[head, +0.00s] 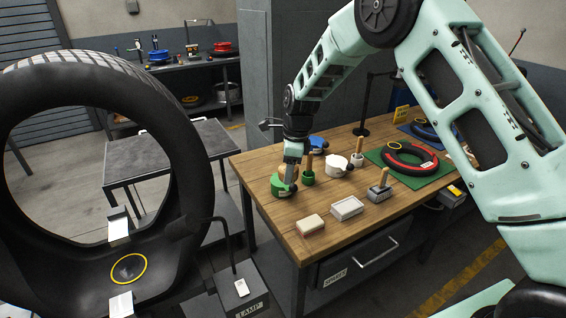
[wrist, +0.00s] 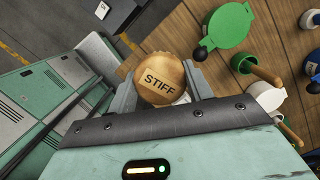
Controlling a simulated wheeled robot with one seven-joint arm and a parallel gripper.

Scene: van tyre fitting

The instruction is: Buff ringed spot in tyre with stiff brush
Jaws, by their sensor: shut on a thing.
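The large black tyre (head: 185,150) stands upright at the left of the head view. The yellow-ringed spot (head: 128,268) is on its inner wall, low down, with a dark patch inside the ring. My gripper (head: 291,172) is over the left end of the wooden bench, well to the right of the tyre. In the wrist view it is shut on the stiff brush (wrist: 160,80), a round wooden top marked STIFF between the two fingers. The brush's bristles are mostly hidden below its top. I cannot tell whether it touches the bench.
The bench (head: 270,215) holds a green lidded pot (head: 280,188) beside my gripper, a white pot (head: 335,167), a cream block (head: 310,225), a white tray (head: 347,208) and a grey handled block (head: 379,192). A LAMP box (head: 245,285) with a bent arm stands between tyre and bench.

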